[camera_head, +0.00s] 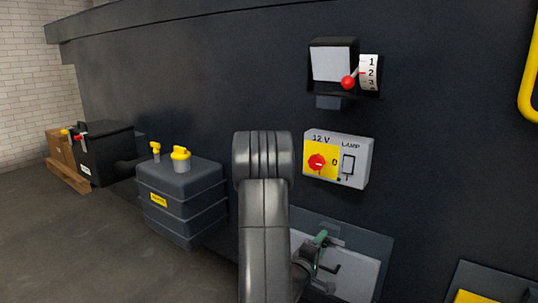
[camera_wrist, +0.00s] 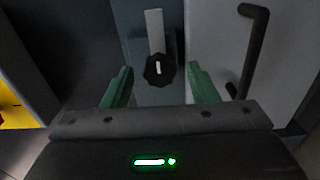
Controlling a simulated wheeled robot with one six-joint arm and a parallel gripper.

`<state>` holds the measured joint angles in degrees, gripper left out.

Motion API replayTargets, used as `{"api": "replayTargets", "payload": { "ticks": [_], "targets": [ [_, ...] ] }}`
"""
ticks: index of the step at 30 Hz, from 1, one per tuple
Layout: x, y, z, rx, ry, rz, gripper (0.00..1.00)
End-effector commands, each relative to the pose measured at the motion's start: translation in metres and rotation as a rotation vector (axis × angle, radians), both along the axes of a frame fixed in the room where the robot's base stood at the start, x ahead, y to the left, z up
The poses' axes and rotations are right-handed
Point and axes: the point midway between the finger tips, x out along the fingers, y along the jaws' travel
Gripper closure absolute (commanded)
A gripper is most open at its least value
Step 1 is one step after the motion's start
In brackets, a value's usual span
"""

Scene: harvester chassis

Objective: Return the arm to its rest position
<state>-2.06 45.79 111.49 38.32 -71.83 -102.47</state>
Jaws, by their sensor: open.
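My arm stands upright in the lower middle of the head view, in front of the dark chassis wall. My gripper (camera_wrist: 160,88) shows in the wrist view with its two green fingers spread apart. Between and beyond the fingers is a black knob (camera_wrist: 159,70) with a white mark, below a grey upright bar. The fingers appear apart from the knob. In the head view the gripper (camera_head: 320,240) is partly hidden behind my arm, in front of a light panel low on the wall.
A 12 V lamp box (camera_head: 338,158) with a red knob and a lever unit (camera_head: 345,66) with a red ball are on the wall. A grey tank (camera_head: 181,200) with yellow caps and a black battery box (camera_head: 104,153) stand left. A black handle (camera_wrist: 248,50) is right of my gripper.

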Motion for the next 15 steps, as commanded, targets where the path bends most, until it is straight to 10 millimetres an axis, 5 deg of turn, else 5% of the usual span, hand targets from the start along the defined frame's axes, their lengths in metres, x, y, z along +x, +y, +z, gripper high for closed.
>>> {"api": "replayTargets", "payload": {
  "ticks": [15],
  "targets": [
    [-0.0005,-0.0002,-0.0006,0.386,-0.262,0.000,0.47]
  ]
}}
